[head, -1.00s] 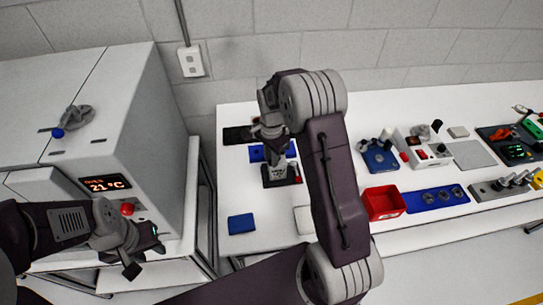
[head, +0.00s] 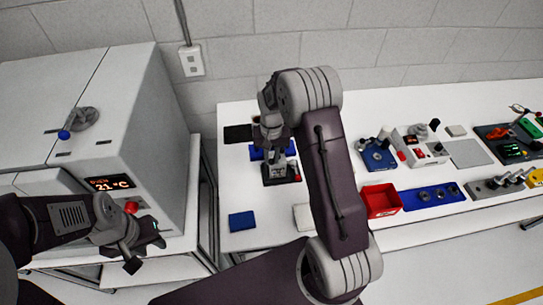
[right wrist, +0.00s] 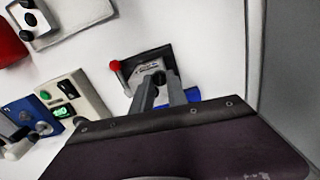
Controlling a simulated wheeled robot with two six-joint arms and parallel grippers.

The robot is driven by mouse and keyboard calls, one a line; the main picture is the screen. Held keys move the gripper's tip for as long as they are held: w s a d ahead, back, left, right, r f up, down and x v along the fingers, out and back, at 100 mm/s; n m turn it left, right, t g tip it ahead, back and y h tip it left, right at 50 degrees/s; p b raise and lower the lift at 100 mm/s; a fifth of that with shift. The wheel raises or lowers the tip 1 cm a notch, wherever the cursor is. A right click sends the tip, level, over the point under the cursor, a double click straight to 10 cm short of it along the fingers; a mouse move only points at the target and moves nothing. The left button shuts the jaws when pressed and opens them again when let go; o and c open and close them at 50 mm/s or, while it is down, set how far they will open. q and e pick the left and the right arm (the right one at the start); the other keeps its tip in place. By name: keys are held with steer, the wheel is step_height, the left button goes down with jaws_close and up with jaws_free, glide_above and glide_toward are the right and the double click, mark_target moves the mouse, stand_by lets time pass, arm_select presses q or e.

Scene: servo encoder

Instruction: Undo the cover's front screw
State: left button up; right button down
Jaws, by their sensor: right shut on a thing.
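A small servo unit with a grey top sits in a black holder (head: 281,177) on the white table; the right wrist view also shows the holder (right wrist: 165,55). My right gripper (head: 274,153) points down over it and its fingers (right wrist: 160,92) close in on the unit's cover. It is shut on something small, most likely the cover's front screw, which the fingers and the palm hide. My left gripper (head: 147,252) hangs empty in front of the oven, away from the unit; its jaw gap is not clear.
A blue block (head: 242,221) lies near the table's front edge. A red bin (head: 381,201) and a blue rack (head: 432,196) stand to the right. A white oven (head: 150,140) stands left. A red-knobbed lever (right wrist: 116,66) sits beside the holder.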

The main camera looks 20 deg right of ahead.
mark_target(271, 161)
steer(key=shift+n, duration=0.9)
steer(key=c, duration=1.3)
jaws_free()
steer(key=shift+w+r, duration=0.1)
steer(key=shift+r, duration=0.25)
step_height(271, 161, up, 8)
steer(key=b, duration=0.1)
steer(key=shift+r, duration=0.15)
